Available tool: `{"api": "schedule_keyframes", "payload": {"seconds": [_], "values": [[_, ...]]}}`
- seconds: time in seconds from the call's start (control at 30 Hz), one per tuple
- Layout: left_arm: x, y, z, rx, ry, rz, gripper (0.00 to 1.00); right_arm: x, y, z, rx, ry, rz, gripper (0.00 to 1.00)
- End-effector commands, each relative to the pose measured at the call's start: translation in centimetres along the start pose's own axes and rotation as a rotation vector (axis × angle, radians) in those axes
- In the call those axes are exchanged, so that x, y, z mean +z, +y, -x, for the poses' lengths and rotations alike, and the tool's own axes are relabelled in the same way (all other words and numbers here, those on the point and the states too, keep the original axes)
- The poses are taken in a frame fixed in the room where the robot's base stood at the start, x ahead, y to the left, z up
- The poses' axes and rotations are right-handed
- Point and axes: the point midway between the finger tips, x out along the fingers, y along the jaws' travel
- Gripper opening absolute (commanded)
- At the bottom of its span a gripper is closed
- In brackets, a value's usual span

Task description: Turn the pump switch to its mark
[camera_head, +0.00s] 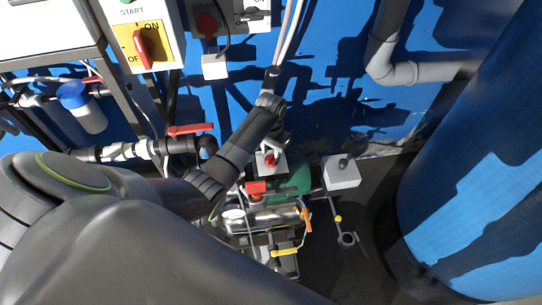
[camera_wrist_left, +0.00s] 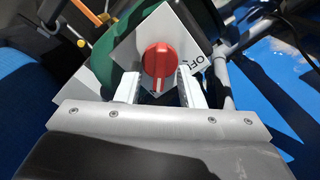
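The pump switch is a red round knob (camera_wrist_left: 158,59) with a white pointer line, on a white square box (camera_wrist_left: 182,25) with an "OFF" label at its right. The pointer line points toward my gripper in the left wrist view. The knob also shows in the head view (camera_head: 271,160), near the green pump body (camera_head: 297,178). My left gripper (camera_wrist_left: 159,75) is open, its two white fingers on either side of the knob's near part. Whether they touch it I cannot tell. In the head view the left gripper (camera_head: 270,149) is at the knob, partly behind my arm. My right gripper is not in view.
A red-handled valve (camera_head: 190,129) on a pipe lies left of my forearm. A yellow switch panel (camera_head: 143,45) is at the upper left. A grey box (camera_head: 341,172) stands right of the pump. A large blue tank (camera_head: 470,190) fills the right side.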

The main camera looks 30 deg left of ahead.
Motion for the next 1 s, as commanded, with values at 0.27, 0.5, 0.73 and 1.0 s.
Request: {"api": "schedule_keyframes", "payload": {"seconds": [0.27, 0.5, 0.73, 1.0], "values": [[0.0, 0.0, -2.7, -0.001, -0.001, -0.001, 0.35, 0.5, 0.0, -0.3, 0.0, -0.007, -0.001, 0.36], [0.0, 0.0, -2.9, -0.001, 0.001, -0.001, 0.35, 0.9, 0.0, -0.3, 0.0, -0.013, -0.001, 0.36], [0.0, 0.0, -2.8, -0.001, 0.001, -0.001, 0.14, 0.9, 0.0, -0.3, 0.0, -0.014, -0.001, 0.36], [0.0, 0.0, -2.8, -0.001, 0.0, 0.001, 0.0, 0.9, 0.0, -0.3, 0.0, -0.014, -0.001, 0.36]]}}
